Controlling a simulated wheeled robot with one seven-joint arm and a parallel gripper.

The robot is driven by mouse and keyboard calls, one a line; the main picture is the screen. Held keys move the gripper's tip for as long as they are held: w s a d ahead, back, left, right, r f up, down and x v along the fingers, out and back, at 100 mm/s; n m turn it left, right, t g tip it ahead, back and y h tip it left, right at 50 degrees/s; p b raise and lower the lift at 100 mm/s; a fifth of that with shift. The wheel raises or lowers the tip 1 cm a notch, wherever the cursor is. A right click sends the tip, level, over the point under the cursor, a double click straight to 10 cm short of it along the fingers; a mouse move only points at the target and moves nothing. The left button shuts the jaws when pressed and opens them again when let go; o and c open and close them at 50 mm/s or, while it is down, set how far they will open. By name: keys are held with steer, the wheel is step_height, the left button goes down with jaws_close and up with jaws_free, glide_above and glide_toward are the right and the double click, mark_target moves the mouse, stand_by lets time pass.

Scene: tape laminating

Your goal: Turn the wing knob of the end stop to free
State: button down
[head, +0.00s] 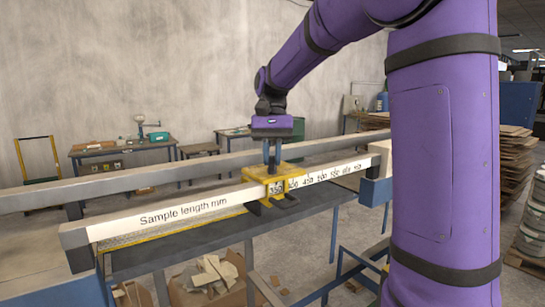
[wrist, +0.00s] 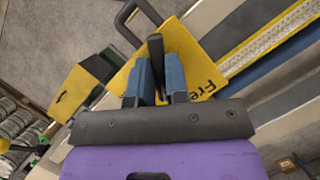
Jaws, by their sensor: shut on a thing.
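The end stop (head: 289,172) is a yellow block on the long white rail. In the wrist view its yellow top plate (wrist: 195,50) carries dark lettering that begins "Fre", the rest cut off by my gripper. The dark wing knob (wrist: 155,48) stands up from this plate. My gripper (wrist: 162,78) points down over the end stop, its two blue fingers shut on the wing knob from both sides. In the head view my gripper (head: 271,158) is above the yellow block, and the knob is hidden between the fingers.
The rail (head: 185,213) is marked "Sample length mm" with a number scale. A grey bar (head: 150,178) runs behind it. A dark bench top (head: 200,245) lies in front and below. A black loop handle (wrist: 127,12) stands beside the yellow plate.

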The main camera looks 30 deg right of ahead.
steer(key=n+h, duration=0.1)
steer(key=n, duration=0.2)
steer(key=n+h, duration=0.1)
steer(key=n, duration=0.2)
steer(key=shift+a+n+g+h, duration=0.1)
steer(key=shift+n+g+h, duration=0.2)
steer(key=shift+n, duration=0.1)
stand_by(0.4)
steer(key=c, duration=1.1)
jaws_free()
steer(key=v, duration=1)
steer(key=shift+w+r, duration=0.25)
steer(key=shift+r, duration=0.1)
steer(key=shift+a, duration=0.1)
